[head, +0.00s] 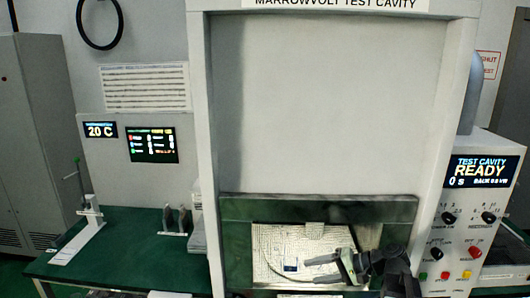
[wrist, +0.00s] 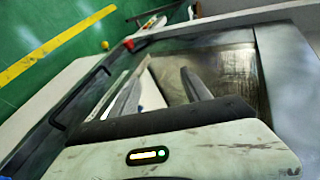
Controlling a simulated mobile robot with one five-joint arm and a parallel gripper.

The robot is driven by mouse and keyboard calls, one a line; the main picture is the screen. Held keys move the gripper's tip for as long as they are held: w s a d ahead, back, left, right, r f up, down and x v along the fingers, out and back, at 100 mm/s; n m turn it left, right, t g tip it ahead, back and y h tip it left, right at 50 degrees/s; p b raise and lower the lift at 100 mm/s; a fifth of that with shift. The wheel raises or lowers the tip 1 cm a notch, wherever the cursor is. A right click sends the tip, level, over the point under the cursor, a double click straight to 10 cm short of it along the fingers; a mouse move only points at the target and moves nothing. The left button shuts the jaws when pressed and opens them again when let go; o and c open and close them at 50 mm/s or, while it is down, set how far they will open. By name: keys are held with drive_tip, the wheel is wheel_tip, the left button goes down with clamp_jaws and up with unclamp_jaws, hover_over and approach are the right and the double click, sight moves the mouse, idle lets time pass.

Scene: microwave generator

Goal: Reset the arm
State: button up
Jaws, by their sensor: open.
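My gripper (head: 311,270) is in front of the lower window of the test cavity (head: 318,207) in the head view, with its fingers pointing left. The two fingers are apart, and I see nothing held between them. My dark arm comes in from the lower right of the head view. The cavity's large pale front panel fills the middle of that view.
A control panel (head: 480,215) with knobs and buttons stands at the right; its display reads READY, 0 s. A green bench (head: 130,240) at the left holds a white stand (head: 88,225). The wrist view shows a dark handle (wrist: 80,95) and a yellow floor line (wrist: 55,45).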

drive_tip(key=s+a+f+n+g+h, duration=0.3)
drive_tip(key=s+a+f, duration=0.1)
drive_tip(key=a+f, duration=0.4)
drive_tip(key=s+a+f+n+g+h, duration=0.1)
drive_tip(key=s+f+g+h, duration=0.1)
drive_tip(key=s+f+h, duration=0.2)
drive_tip(key=d+f+h, duration=0.1)
drive_tip(key=d+h, duration=0.3)
drive_tip(key=d, duration=0.4)
drive_tip(key=shift+s+f+b, duration=0.2)
drive_tip(key=shift+b, duration=0.1)
